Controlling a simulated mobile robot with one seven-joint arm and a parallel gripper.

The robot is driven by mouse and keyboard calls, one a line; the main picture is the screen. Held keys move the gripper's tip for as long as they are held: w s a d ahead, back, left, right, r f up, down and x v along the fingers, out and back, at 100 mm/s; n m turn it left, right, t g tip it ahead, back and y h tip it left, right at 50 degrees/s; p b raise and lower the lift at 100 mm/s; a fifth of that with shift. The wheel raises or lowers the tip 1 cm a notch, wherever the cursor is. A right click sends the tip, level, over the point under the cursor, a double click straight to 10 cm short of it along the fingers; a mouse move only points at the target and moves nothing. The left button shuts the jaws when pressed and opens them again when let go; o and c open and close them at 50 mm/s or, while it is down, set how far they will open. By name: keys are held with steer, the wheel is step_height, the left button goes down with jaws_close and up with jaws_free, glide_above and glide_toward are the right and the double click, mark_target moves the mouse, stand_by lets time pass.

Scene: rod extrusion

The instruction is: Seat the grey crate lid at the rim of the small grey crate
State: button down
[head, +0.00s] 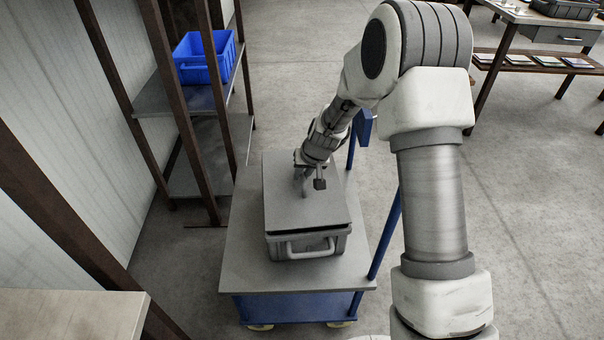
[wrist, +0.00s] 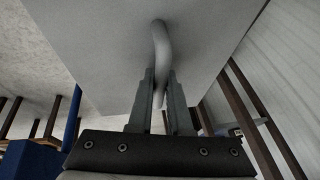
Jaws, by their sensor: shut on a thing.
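The grey crate lid (head: 300,205) is a flat panel lying over the small grey crate (head: 328,244), which stands on a cart. A dark gap shows between the lid's near edge and the crate's rim. The far side of the rim is hidden under the lid. My gripper (head: 309,190) is above the middle of the lid. In the wrist view my gripper (wrist: 160,95) is shut on the curved grey handle (wrist: 160,42) of the lid, and the lid's surface (wrist: 95,40) fills the upper picture.
The cart's grey top (head: 240,265) has bare room around the crate. Its blue handle post (head: 383,238) rises on the right. A shelf rack (head: 190,95) with a blue bin (head: 203,58) stands at left. A workbench (head: 540,22) is at the back right.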

steer(key=shift+f+b, duration=0.85)
steer(key=shift+f, duration=0.25)
steer(key=c, duration=0.8)
jaws_free()
steer(key=shift+o, duration=0.2)
steer(key=shift+r, duration=0.1)
steer(key=p+v, duration=0.5)
steer(key=v, duration=1.2)
steer(key=shift+r+p, duration=0.15)
steer(key=shift+p, duration=0.2)
steer(key=shift+d, duration=0.15)
steer(key=s+d+r+h, duration=0.1)
steer(key=s+d+r, duration=0.3)
steer(key=s+r, duration=0.9)
steer(key=s+d+r+t+h, duration=0.1)
steer(key=s+d+r, duration=0.15)
steer(key=s, duration=0.45)
steer(key=s+d+r, duration=0.2)
steer(key=s+r, duration=0.1)
steer(key=s, duration=0.4)
step_height(320, 180, up, 21)
steer(key=p, duration=2.1)
steer(key=shift+w+a+p, duration=0.15)
steer(key=shift+a+p, duration=0.1)
steer(key=shift+p, duration=0.1)
